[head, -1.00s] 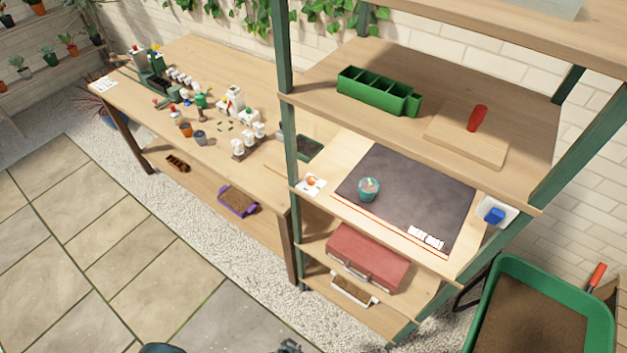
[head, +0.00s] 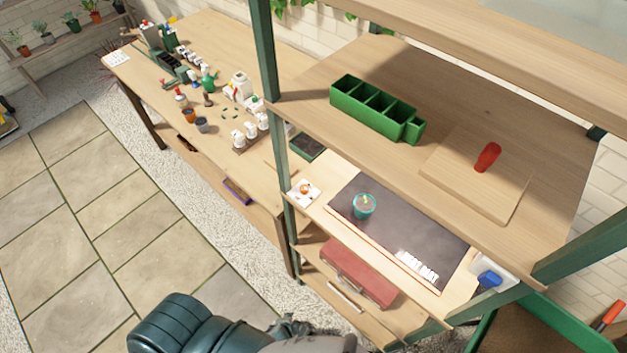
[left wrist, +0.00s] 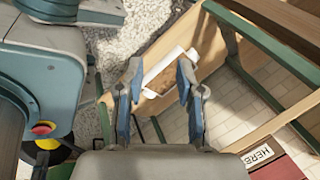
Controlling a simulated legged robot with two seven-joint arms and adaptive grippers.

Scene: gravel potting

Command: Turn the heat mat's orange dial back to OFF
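The heat mat (head: 405,225) is a dark sheet with a white label on a middle shelf of the rack. Its orange dial (head: 305,188) sits on a white plate at the mat's left, near the shelf's front post. The dial's setting is too small to read. My left arm enters at the bottom of the head view, below the shelves; its fingers are not clear there. In the left wrist view my left gripper (left wrist: 159,72) is open, with two blue fingers apart and nothing held. The dial is not clear in that view. My right gripper is out of view.
A teal pot (head: 364,208) stands on the mat. A blue knob (head: 489,279) on a white plate is at the mat's right. A red box (head: 358,275) lies on the shelf below. The upper shelf (head: 400,62) and green posts surround the mat. A potting bench (head: 225,55) stands left.

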